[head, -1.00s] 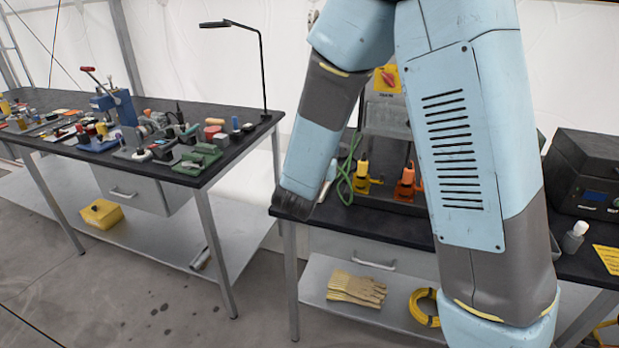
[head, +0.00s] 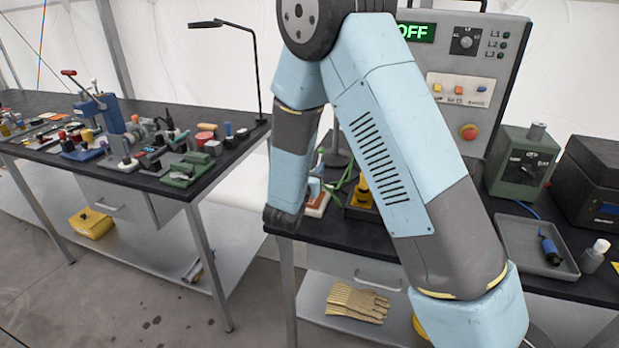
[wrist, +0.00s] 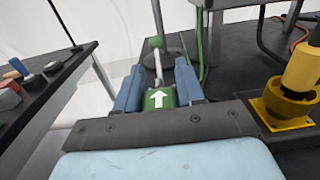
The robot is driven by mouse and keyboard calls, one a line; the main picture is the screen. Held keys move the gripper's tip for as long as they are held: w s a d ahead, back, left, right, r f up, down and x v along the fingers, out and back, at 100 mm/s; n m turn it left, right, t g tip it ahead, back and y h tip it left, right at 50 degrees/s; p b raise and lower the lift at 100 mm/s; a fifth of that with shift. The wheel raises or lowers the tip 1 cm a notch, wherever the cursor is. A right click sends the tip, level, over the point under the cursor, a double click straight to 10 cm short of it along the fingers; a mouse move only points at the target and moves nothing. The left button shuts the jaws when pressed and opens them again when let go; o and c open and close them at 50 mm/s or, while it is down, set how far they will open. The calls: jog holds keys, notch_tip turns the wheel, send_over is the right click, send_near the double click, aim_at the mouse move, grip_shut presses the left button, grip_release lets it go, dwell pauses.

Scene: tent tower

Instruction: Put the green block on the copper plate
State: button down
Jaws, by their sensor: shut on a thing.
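My gripper (wrist: 158,92) shows in the wrist view, its blue fingers closed on the sides of the green block (wrist: 160,100). In the wrist view the held block is close to the edge of the black bench (wrist: 225,85). In the head view my arm hides most of the gripper, and I cannot make out the block there. I cannot identify the copper plate in either view.
A yellow holder (wrist: 288,108) is at right. In the head view are a control panel (head: 462,85) reading OFF, a green meter box (head: 522,160), a grey tray (head: 510,240) and a bottle (head: 594,257). A second bench (head: 155,178) stands left.

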jog(key=shift+w+a+f, duration=0.15)
jog(key=shift+a+f, duration=0.1)
jog(key=shift+f, duration=1.55)
jog(key=shift+f, duration=0.1)
jog(key=c, duration=0.7)
grip_release()
jog(key=v, duration=1.2)
